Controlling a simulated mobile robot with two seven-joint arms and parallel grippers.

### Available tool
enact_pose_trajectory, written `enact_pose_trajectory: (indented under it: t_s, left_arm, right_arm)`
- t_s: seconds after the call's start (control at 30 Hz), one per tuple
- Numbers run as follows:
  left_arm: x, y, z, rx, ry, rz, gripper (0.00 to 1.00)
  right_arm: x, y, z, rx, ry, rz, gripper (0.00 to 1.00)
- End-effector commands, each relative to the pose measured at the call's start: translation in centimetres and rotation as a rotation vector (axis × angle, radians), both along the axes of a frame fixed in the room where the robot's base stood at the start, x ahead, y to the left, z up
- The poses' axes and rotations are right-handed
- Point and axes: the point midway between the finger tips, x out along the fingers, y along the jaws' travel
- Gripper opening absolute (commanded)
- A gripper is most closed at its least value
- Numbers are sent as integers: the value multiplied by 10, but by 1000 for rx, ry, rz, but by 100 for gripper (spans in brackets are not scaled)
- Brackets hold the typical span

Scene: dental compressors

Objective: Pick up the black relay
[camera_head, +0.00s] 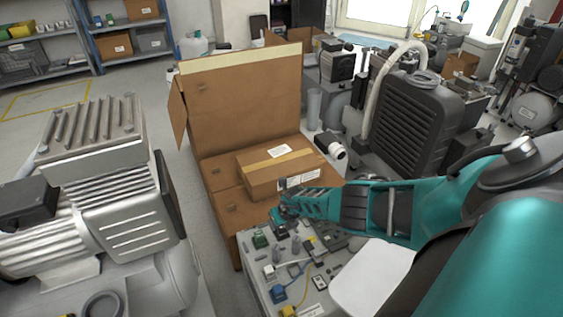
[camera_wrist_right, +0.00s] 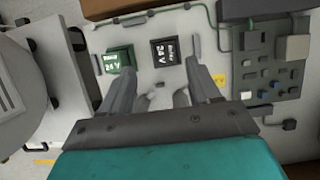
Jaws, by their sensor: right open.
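The black relay (camera_wrist_right: 167,51), a small block with white "24 V" lettering, lies on the light grey work surface in the right wrist view. It is just beyond my right gripper's fingertips, and nothing is between the fingers. A green relay (camera_wrist_right: 119,59), also marked "24 V", lies to its left. My right gripper (camera_wrist_right: 163,76) is open and empty, with its fingers pointing toward the two relays. In the head view the right gripper (camera_head: 278,216) hangs over the back of the parts table. My left gripper is not in view.
A green circuit board (camera_wrist_right: 272,65) lies right of the relays in the wrist view. In the head view, small loose parts cover the table (camera_head: 252,283). A cardboard box (camera_head: 285,170) stands close behind the gripper. A large grey compressor (camera_head: 110,190) stands at left.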

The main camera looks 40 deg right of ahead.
Motion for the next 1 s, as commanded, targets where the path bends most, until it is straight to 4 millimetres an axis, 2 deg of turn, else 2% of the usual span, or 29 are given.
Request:
enact_pose_trajectory:
  t_s: [0.33,0.6,0.93,1.0]
  left_arm:
    - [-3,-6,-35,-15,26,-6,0]
    - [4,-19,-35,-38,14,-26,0]
    - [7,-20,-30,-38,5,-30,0]
    - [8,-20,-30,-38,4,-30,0]
  right_arm:
    - [8,-10,-32,0,-1,-1,62]
    - [15,-13,-48,0,-1,-1,62]
    - [16,-13,-47,0,0,0,62]
    - [16,-13,-47,0,0,0,56]
